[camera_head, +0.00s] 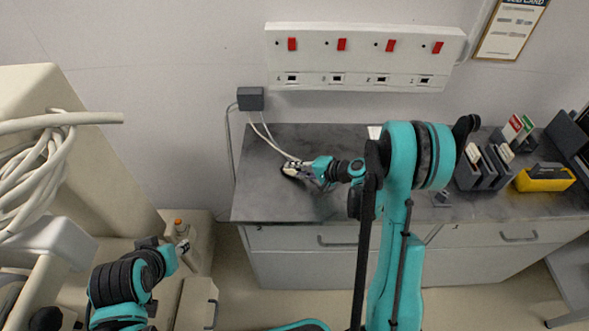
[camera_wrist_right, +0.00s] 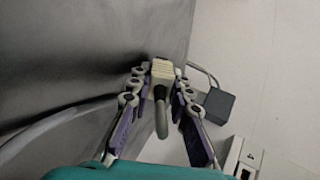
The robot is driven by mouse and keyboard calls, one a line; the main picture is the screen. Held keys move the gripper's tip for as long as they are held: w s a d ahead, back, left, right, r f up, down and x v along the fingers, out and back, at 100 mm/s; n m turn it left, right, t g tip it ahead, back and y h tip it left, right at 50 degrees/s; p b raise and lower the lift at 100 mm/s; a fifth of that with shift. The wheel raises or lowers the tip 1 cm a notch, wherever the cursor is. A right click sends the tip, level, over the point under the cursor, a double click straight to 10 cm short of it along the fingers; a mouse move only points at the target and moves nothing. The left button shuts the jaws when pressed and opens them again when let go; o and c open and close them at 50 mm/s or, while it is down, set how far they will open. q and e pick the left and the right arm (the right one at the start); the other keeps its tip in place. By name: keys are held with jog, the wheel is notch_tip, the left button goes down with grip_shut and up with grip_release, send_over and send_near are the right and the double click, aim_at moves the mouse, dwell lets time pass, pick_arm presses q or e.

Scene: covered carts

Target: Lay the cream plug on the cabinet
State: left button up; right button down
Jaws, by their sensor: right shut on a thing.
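The cream plug (camera_wrist_right: 162,72) is between the fingers of my right gripper (camera_wrist_right: 164,76) in the right wrist view, with a grey cable end hanging from it toward the camera. In the head view my right gripper (camera_head: 291,169) is over the left part of the dark top of the cabinet (camera_head: 265,200). It is shut on the plug, low over the top; whether the plug touches the surface I cannot tell. A pale cable runs from the gripper up to the wall. My left gripper (camera_head: 184,247) is at the lower left, away from the cabinet; its fingers do not show clearly.
A white socket strip (camera_head: 365,60) with red switches is on the wall, with a grey box (camera_head: 250,99) below its left end. Grey holders (camera_head: 482,168) and a yellow dispenser (camera_head: 545,179) stand on the cabinet's right. A cream cart with coiled cable (camera_head: 40,170) stands left.

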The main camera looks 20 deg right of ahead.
jog(key=shift+f+b, duration=0.3)
jog(key=c, duration=1.3)
grip_release()
jog(key=v, duration=1.2)
